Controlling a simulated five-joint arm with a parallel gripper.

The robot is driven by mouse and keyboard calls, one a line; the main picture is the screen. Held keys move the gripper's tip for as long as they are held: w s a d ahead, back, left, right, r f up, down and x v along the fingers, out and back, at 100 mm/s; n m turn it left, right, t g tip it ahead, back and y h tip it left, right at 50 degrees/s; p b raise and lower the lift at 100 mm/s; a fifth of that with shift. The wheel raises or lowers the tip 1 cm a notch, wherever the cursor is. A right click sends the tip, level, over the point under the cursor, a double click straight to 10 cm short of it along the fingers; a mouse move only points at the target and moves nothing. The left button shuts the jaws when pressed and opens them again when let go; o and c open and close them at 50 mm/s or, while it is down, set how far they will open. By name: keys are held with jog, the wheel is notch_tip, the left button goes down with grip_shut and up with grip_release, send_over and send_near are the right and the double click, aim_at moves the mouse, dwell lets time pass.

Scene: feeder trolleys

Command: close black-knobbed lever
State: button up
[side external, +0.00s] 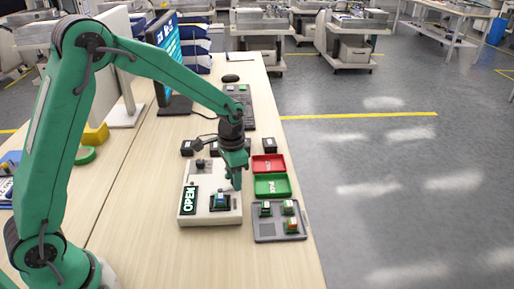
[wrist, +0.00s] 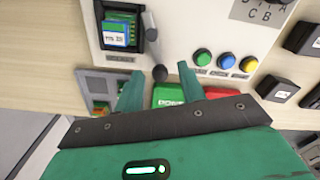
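The black-knobbed lever (wrist: 151,30) is a grey bar on the white test box (wrist: 180,25), beside a dark socket (wrist: 122,28) that holds a blue-and-white chip. Its black knob (wrist: 159,73) sits between the tips of my gripper (wrist: 160,78) in the wrist view, with a gap visible on both sides. My gripper is open. In the side view my gripper (side external: 235,184) hangs low over the right edge of the white box (side external: 206,216); the lever is mostly hidden there.
A red tray (side external: 268,157) and a green tray (side external: 258,186) lie right of the box. A grey tray (side external: 264,235) with several chips is in front of them. Green, blue and yellow buttons (wrist: 227,61) line the box. Small black blocks (side external: 269,145) stand behind.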

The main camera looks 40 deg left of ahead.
aim_at(220, 184)
grip_shut()
jog(key=shift+a+n, duration=0.1)
jog(key=shift+n, duration=0.2)
jog(key=n, duration=0.1)
jog(key=a+n, duration=0.1)
jog(key=n, duration=0.1)
jog(key=shift+w+a, duration=0.1)
jog(key=shift+w, duration=0.05)
jog(key=n, duration=0.2)
jog(key=a+n, duration=0.1)
jog(key=shift+a+n, duration=0.2)
jog(key=shift+n, duration=0.2)
jog(key=n, duration=0.2)
jog(key=a+n, duration=0.1)
jog(key=shift+s+a+n, duration=0.1)
jog(key=shift+s+n, duration=0.15)
jog(key=shift+n, duration=0.05)
jog(key=shift+s+a+n, duration=0.2)
jog(key=shift+n, duration=0.6)
jog(key=shift+s+a+n, duration=0.15)
jog(key=shift+a+n, duration=0.05)
jog(key=shift+n, duration=0.6)
